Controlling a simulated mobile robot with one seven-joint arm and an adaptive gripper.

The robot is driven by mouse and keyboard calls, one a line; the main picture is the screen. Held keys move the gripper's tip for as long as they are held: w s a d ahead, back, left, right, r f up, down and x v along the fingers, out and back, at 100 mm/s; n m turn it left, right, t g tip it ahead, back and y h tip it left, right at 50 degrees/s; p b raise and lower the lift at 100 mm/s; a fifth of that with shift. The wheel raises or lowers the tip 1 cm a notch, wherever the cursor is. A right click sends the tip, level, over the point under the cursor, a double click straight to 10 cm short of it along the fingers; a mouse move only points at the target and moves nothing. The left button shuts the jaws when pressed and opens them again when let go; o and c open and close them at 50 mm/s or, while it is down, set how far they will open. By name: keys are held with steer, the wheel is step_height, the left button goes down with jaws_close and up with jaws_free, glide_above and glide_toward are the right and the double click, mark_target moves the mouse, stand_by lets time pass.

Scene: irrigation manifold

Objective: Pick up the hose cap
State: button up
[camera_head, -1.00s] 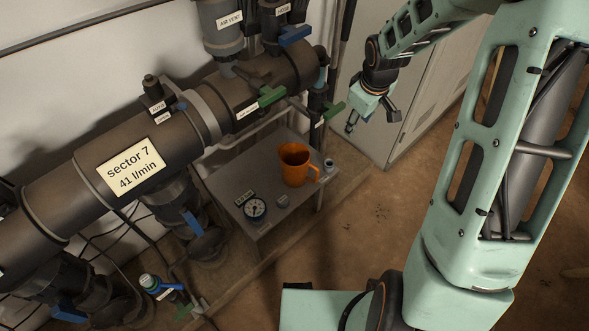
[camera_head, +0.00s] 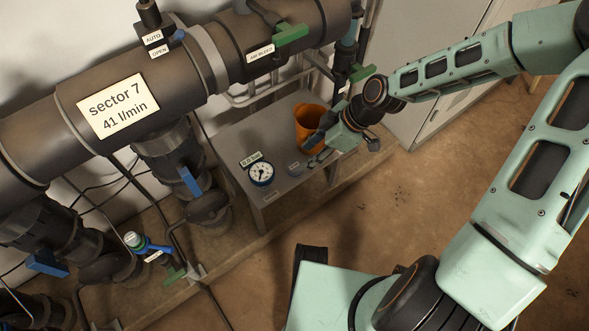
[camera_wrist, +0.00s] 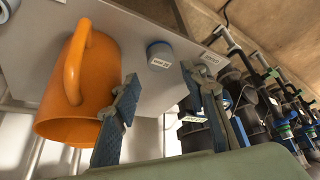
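The orange jug (camera_head: 310,117) stands close beyond the gripper; in the wrist view it (camera_wrist: 85,85) is beside the left finger. A pressure gauge (camera_head: 262,173) is left of the cap on the table (camera_head: 239,136). The thick sector 7 pipe (camera_head: 60,130) runs behind. Floor in front is clear.

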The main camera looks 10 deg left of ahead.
mark_target(296, 166)
steer(key=b+x, duration=0.2)
steer(key=x, duration=0.5)
steer(key=shift+d+b, duration=0.15)
steer(key=shift+b, duration=0.25)
steer(key=shift+c, duration=0.7)
steer(key=c, duration=0.7)
steer(key=shift+o, duration=0.2)
steer(key=shift+r, duration=0.1)
